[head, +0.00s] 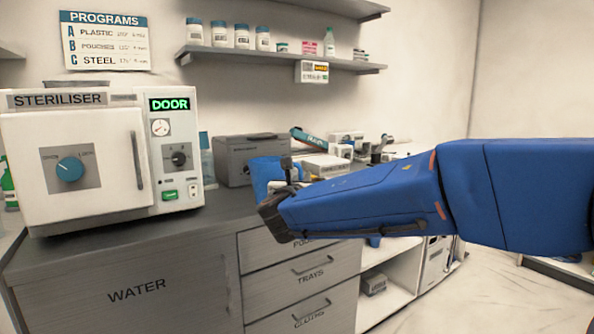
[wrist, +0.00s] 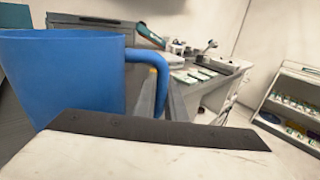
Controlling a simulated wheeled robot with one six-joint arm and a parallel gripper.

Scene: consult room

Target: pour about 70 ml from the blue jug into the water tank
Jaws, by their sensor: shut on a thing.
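The blue jug (wrist: 62,85) fills the left of the wrist view, upright, with its handle (wrist: 134,62) on the right side. My gripper (wrist: 162,98) is shut on that handle. In the head view the jug (head: 264,172) shows only in part behind my gripper, above the counter's right part; whether its base touches the counter is hidden. The water level inside is not visible. No water tank can be made out for sure; a grey door labelled WATER (head: 137,290) is closed below the steriliser.
The white steriliser (head: 85,170) stands at left, its door closed and its display reading DOOR. A grey box (head: 236,150) stands behind the jug. Boxes and tools clutter the counter at right. A shelf (head: 270,58) with jars is above. The counter before the steriliser is clear.

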